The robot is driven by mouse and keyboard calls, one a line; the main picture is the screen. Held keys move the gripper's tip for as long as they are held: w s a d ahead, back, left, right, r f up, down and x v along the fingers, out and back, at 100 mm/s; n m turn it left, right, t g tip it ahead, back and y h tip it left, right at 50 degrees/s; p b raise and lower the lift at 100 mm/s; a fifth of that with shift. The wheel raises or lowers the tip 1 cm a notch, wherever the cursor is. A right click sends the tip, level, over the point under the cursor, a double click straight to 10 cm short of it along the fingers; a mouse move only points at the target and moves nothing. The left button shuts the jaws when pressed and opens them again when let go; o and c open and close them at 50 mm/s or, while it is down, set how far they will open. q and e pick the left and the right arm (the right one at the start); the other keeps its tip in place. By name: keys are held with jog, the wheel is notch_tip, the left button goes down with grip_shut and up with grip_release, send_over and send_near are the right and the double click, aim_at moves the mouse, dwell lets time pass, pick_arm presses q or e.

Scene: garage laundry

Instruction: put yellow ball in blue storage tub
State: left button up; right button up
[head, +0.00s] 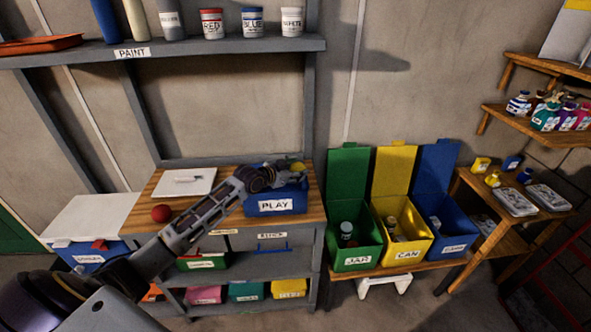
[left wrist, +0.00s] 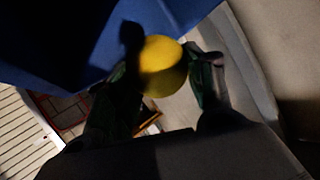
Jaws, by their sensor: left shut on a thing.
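A blue tub (head: 262,208) with a PLAY label stands on the right end of the wooden bench top. My left gripper (head: 290,171) is over this tub. The yellow ball (head: 298,167) shows at its fingers. In the left wrist view the ball (left wrist: 161,58) is between the two fingers (left wrist: 162,82), and the gripper is shut on it. The blue tub wall (left wrist: 70,35) fills the upper left of that view, close behind the ball. The inside of the tub is mostly hidden by my gripper in the head view. My right gripper is not in view.
A red ball (head: 161,213) and a white lid (head: 184,182) lie on the bench, left of the tub. A shelf of paint (head: 150,53) hangs above. Green (head: 357,258), yellow (head: 403,252) and blue (head: 447,242) open bins stand to the right.

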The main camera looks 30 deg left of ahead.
pick_arm(q)
jog(key=shift+f, duration=0.15)
jog(key=o, duration=1)
jog(key=shift+r, duration=0.2)
jog(key=shift+v, duration=0.95)
jog(key=shift+b+v, duration=0.6)
jog(key=shift+v, duration=4.45)
